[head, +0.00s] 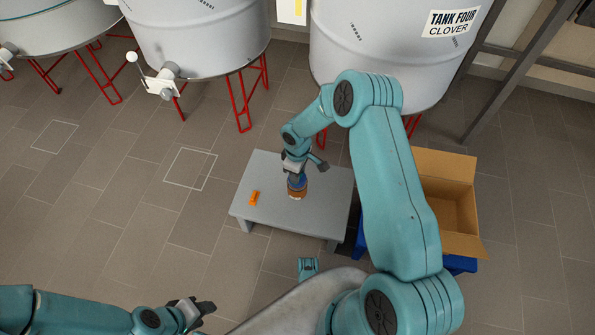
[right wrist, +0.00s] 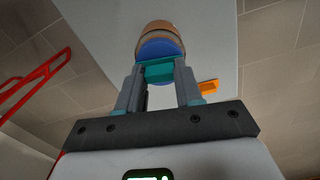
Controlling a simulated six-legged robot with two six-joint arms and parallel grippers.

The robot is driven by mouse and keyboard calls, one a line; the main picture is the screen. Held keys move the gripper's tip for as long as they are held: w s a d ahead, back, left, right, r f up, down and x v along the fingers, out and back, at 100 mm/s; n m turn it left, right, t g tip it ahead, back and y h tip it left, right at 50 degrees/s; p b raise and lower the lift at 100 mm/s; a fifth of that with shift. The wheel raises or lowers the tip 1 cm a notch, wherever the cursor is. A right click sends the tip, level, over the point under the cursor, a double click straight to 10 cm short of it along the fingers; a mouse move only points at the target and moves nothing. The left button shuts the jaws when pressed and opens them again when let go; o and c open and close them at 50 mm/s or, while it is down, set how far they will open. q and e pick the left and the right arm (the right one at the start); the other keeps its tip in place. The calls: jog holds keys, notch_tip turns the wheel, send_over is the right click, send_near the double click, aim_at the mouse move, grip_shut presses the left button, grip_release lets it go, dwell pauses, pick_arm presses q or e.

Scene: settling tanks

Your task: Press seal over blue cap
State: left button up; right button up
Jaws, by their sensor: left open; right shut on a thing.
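A brown jar (head: 297,193) stands on the low grey table, with its blue cap (head: 294,181) partly hidden under my right gripper (head: 295,169). In the right wrist view the blue cap (right wrist: 160,48) shows in front of the brown jar (right wrist: 158,27). My right gripper (right wrist: 159,72) is shut on a teal piece (right wrist: 158,72), seemingly the seal, which appears right at the cap. I cannot tell if they touch. My left gripper (head: 199,308) is open and empty at the bottom left, well away from the table.
An orange piece (head: 254,198) lies on the grey table (head: 270,164), left of the jar; most of the tabletop is bare. An open cardboard box (head: 448,172) stands on something blue at the right. Large tanks (head: 198,38) on red legs stand at the back.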

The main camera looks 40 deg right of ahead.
dwell(0.6)
jog(key=shift+r+p, duration=1.8)
jog(key=shift+r, duration=1.15)
